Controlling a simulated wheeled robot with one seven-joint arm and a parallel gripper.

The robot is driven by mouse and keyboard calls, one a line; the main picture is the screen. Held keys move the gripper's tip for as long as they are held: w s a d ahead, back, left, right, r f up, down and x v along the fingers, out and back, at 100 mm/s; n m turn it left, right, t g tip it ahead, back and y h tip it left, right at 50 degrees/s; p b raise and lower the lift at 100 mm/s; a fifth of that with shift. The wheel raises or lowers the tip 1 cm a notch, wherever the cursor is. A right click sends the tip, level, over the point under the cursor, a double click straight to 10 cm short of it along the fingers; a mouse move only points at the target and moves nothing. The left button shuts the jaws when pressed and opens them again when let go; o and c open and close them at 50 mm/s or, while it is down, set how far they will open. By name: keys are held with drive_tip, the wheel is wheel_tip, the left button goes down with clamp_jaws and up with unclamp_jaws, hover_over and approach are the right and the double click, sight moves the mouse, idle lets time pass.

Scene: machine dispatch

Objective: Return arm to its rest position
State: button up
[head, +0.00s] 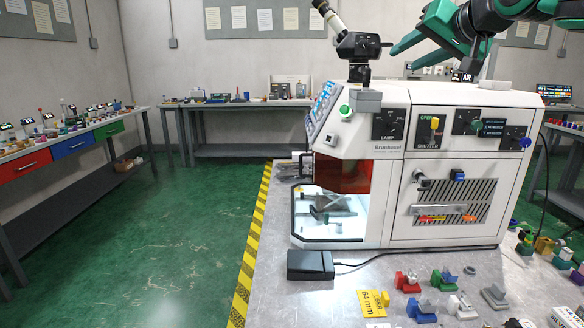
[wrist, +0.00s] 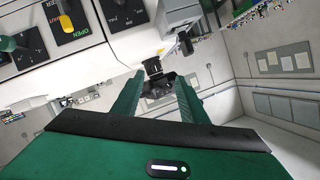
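My gripper (wrist: 158,88) shows in the wrist view as two green fingers standing apart, with nothing held between them. The dark eyepiece mount (wrist: 153,68) of the machine shows beyond the gap. In the head view my green and black arm (head: 505,10) is raised at the top right, above the white machine (head: 450,95). One green finger reaches left toward the microscope (head: 358,45) on the machine's top; I cannot tell whether they touch. The arm's upper links are cut off by the frame edge.
The machine's lit chamber (head: 330,215) holds grey parts behind a red shield. A black box (head: 310,264), a yellow label (head: 371,303) and several small coloured parts lie on the grey table. The green floor (head: 170,225) at left is clear, beside a bench (head: 70,150).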

drive_tip(key=s+d+f+m+g+h, duration=0.15)
drive_tip(key=s+d+f, duration=0.25)
drive_tip(key=f, duration=0.4)
drive_tip(key=s+d+f+g+h, duration=0.1)
drive_tip(key=s+d+f+g, duration=0.1)
drive_tip(key=s+d+f, duration=0.35)
drive_tip(key=s+d+f+m+g+h, duration=0.1)
drive_tip(key=s+d+f+g, duration=0.15)
drive_tip(key=f, duration=0.75)
drive_tip(key=s+d+f+g, duration=0.1)
drive_tip(key=s+f+g, duration=0.3)
drive_tip(key=s+f, duration=0.6)
drive_tip(key=s+d+f+g, duration=0.1)
drive_tip(key=s+f+g, duration=0.3)
drive_tip(key=s+f, duration=0.6)
drive_tip(key=s+m, duration=0.1)
drive_tip(key=s, duration=0.6)
drive_tip(key=shift+s+d+f, duration=0.3)
drive_tip(key=shift+w, duration=0.15)
drive_tip(key=shift+w+f, duration=0.2)
drive_tip(key=shift+w, duration=0.3)
